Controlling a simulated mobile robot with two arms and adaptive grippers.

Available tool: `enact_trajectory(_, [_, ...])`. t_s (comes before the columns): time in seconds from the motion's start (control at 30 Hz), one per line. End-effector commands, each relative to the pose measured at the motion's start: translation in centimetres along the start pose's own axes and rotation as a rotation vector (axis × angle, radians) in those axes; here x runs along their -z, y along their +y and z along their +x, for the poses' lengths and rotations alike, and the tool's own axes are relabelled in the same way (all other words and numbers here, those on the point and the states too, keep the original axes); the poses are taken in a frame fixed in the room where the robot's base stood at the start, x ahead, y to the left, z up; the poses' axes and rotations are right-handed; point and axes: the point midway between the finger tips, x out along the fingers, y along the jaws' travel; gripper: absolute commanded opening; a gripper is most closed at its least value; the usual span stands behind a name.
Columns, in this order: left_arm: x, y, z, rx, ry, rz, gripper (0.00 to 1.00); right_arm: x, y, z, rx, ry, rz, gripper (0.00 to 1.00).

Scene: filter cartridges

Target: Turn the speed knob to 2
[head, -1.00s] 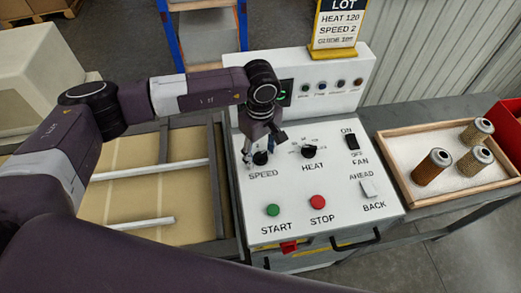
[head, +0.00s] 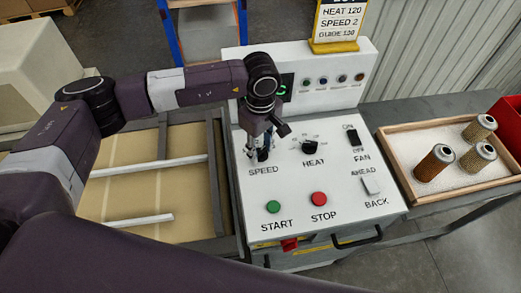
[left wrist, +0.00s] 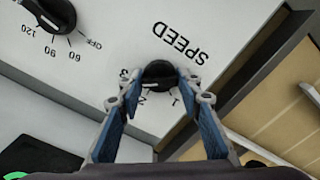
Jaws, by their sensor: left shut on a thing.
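The black speed knob (left wrist: 159,73) sits on the white control panel (head: 235,205), beside the printed word SPEED. In the left wrist view the numbers 1, 2 and 3 curve around its near side. Its pale pointer mark seems to face near the 2, but the fingers crowd it and I cannot read it exactly. My left gripper (left wrist: 161,84) is shut on the knob, one blue-padded finger on each side. In the head view the gripper (head: 260,153) points down over the panel and mostly hides the knob. My right gripper is not in view.
The heat knob (head: 310,147) is close on the right, with a fan switch (head: 352,138) beyond. Green start (head: 273,207) and red stop (head: 319,199) buttons lie nearer. A sign (head: 338,22) reads HEAT 120, SPEED 2. A wooden tray (head: 402,177) holds cartridges.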

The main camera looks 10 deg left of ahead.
Motion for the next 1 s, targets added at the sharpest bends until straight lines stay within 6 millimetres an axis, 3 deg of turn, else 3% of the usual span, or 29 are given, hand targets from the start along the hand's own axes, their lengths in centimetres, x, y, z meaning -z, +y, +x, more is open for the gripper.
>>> enact_trajectory(0.5, [0.1, 0.1, 0.6, -0.004, 0.000, -0.452, 0.09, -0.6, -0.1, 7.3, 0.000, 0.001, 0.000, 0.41])
enact_trajectory(1.0, [0.1, 0.1, 0.2, -0.004, 0.000, -0.834, 0.09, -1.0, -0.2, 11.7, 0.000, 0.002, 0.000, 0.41])
